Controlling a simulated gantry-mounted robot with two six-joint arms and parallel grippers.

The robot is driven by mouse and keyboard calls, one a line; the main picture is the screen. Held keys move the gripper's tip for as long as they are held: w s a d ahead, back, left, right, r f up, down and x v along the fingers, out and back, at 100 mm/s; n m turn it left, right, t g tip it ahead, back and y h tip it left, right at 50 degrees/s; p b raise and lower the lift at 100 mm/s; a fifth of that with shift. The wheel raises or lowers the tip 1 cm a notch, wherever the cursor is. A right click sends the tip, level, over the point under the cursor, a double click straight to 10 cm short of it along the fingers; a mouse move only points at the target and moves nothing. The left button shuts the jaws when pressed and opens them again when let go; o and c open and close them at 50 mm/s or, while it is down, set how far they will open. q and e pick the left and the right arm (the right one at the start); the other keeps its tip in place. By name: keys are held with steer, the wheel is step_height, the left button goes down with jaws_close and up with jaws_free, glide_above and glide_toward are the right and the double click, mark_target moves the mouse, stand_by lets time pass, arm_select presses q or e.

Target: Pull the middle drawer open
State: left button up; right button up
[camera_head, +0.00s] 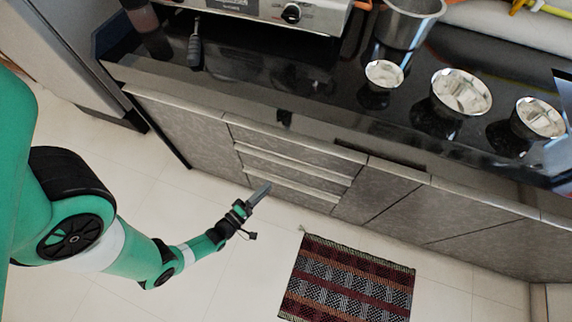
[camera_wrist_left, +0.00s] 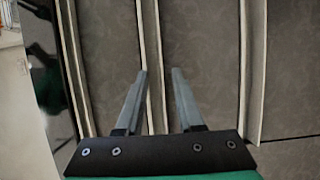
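The middle drawer (camera_head: 298,174) is in a stack of grey drawers with pale horizontal edge strips under the counter. All the drawer fronts look closed. My left gripper (camera_head: 264,188) is in front of the lower left part of the stack in the head view. In the left wrist view my left gripper (camera_wrist_left: 159,72) is open, its two fingers apart. A pale drawer strip (camera_wrist_left: 152,40) runs between the fingertips, closer to the left finger. Whether the fingers touch it, I cannot tell. My right gripper is not in view.
The dark counter (camera_head: 265,75) holds several metal bowls (camera_head: 460,92), a pot (camera_head: 408,22) and a stove (camera_head: 290,14). A woven rug (camera_head: 348,280) lies on the floor to the right.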

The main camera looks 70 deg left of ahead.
arm_select(q)
steer(key=b+x, duration=0.1)
steer(key=x, duration=0.9)
steer(key=shift+w+b, duration=0.25)
steer(key=shift+b, duration=0.15)
jaws_close()
stand_by(0.7)
